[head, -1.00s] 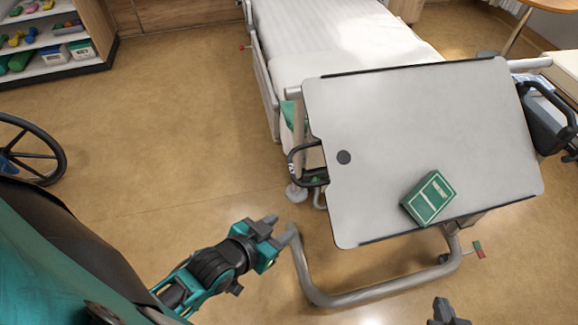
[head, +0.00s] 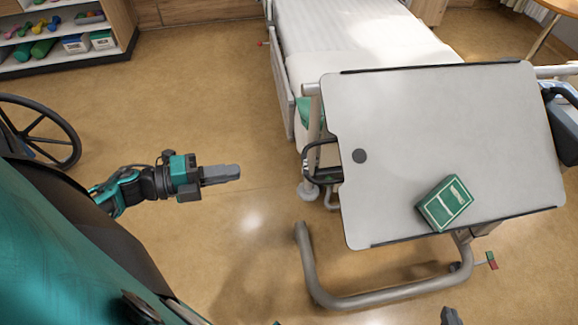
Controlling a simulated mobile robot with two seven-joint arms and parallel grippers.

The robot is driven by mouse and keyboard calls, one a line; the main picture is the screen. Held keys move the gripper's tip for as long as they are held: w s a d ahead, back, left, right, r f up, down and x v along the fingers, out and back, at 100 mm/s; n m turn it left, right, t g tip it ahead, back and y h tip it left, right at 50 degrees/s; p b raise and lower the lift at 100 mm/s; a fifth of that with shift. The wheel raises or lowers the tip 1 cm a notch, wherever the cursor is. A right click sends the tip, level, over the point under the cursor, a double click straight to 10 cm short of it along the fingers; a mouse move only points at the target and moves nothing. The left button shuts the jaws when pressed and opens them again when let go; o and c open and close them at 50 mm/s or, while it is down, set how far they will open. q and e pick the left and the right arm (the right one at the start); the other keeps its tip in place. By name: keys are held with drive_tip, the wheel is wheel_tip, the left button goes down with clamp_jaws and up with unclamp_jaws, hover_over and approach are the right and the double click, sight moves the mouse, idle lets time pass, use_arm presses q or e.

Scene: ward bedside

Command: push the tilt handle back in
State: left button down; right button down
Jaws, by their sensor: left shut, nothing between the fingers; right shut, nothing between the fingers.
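The overbed table's grey top (head: 430,130) stands right of centre in the head view. A black loop-shaped handle (head: 306,163) sticks out from under its left edge; I take it for the tilt handle. Its inner part is hidden under the top. My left gripper (head: 238,173) is shut and empty, left of the handle and apart from it, with its fingers pointing right towards it. My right gripper (head: 451,316) shows only as a dark tip at the bottom edge, shut, below the table's base.
A green box (head: 445,204) lies on the tabletop near its front edge. The table's curved base tube (head: 375,300) runs along the floor. A bed (head: 365,40) stands behind. A wheelchair wheel (head: 35,130) and a shelf unit (head: 125,45) are at left. Open floor surrounds my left gripper.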

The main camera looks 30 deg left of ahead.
use_arm(q)
approach(304, 165)
drive_tip(key=x, duration=0.6)
drive_tip(key=shift+w+f+m, duration=0.25)
drive_tip(key=shift+w+m, duration=0.1)
drive_tip(key=shift+m, duration=0.05)
drive_tip(key=shift+d, duration=0.1)
drive_tip(key=x, duration=0.3)
drive_tip(key=shift+s+d+r, duration=0.1)
drive_tip(key=shift+r, duration=0.2)
drive_tip(key=shift+d, duration=0.1)
drive_tip(key=shift+r, duration=0.1)
